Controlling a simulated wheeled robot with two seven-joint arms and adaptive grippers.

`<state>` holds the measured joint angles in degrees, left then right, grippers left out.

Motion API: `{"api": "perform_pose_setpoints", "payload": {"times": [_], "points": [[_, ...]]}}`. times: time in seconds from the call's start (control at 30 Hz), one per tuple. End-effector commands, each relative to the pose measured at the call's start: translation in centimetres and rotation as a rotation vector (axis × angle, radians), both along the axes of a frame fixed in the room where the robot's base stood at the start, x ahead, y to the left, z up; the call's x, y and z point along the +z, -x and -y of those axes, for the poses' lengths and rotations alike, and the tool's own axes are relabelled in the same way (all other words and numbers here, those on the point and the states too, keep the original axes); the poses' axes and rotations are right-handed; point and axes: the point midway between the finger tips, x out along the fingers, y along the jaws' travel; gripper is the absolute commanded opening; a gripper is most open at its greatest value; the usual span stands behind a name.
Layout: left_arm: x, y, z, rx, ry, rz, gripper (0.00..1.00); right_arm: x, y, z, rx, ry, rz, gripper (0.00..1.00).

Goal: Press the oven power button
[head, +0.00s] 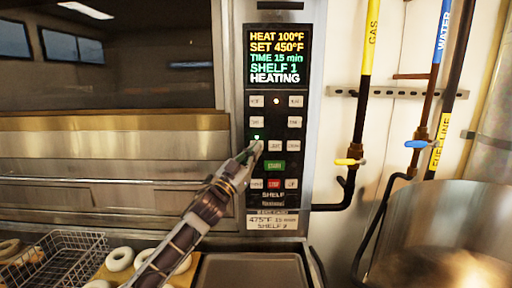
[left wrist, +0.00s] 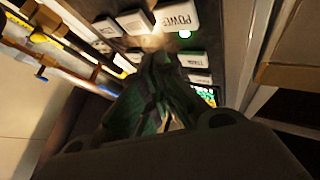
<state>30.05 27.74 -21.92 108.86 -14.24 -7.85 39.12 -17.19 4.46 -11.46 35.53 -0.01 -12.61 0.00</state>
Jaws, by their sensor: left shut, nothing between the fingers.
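The oven control panel (head: 277,140) has rows of white buttons and a lit display (head: 276,57) reading HEAT 100°F, SET 450°F, TIME 15 min, SHELF 1, HEATING. The power button (left wrist: 177,18) is a white key marked POWER in the left wrist view, with a lit green light (left wrist: 184,34) beside it. That light also shows in the head view (head: 256,138). My left gripper (head: 250,155) is shut and empty, its tips at the panel's left button column, just below the light. In the left wrist view its tips (left wrist: 160,58) point toward the power button; I cannot tell whether they touch it.
A wire basket (head: 62,258) and several bagels (head: 120,259) sit below at the left, near a dark tray (head: 250,272). Gas and water pipes (head: 368,60) run down the wall at the right. A large metal kettle (head: 440,230) stands at the lower right.

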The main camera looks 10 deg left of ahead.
Motion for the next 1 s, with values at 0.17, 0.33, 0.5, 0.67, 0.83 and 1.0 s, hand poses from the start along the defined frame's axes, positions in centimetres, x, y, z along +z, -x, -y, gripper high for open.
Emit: {"api": "perform_pose_setpoints", "payload": {"times": [0.17, 0.33, 0.5, 0.67, 0.83, 1.0], "points": [[0.0, 1.1, 0.2, -0.002, 0.001, -0.001, 0.0, 0.1, 0.0, 0.2, 0.001, 0.002, 0.0, 0.4], [0.0, 2.1, 0.4, -0.001, 0.0, 0.0, 0.0, 0.2, 0.0, 0.3, 0.001, 0.003, 0.0, 0.4], [0.0, 2.8, 0.6, -0.001, 0.0, 0.0, 0.0, 0.2, 0.0, 0.4, 0.001, 0.004, 0.0, 0.4], [0.0, 2.9, 0.6, -0.001, 0.0, 0.0, 0.0, 0.2, 0.0, 0.4, 0.001, 0.004, 0.0, 0.4], [0.0, 2.9, 0.6, 0.0, 0.001, 0.0, 0.0, 0.2, 0.0, 0.4, 0.001, 0.004, 0.0, 0.4], [0.0, 2.9, 0.6, -0.001, 0.0, 0.0, 0.0, 0.2, 0.0, 0.4, 0.001, 0.004, 0.0, 0.4]]}}
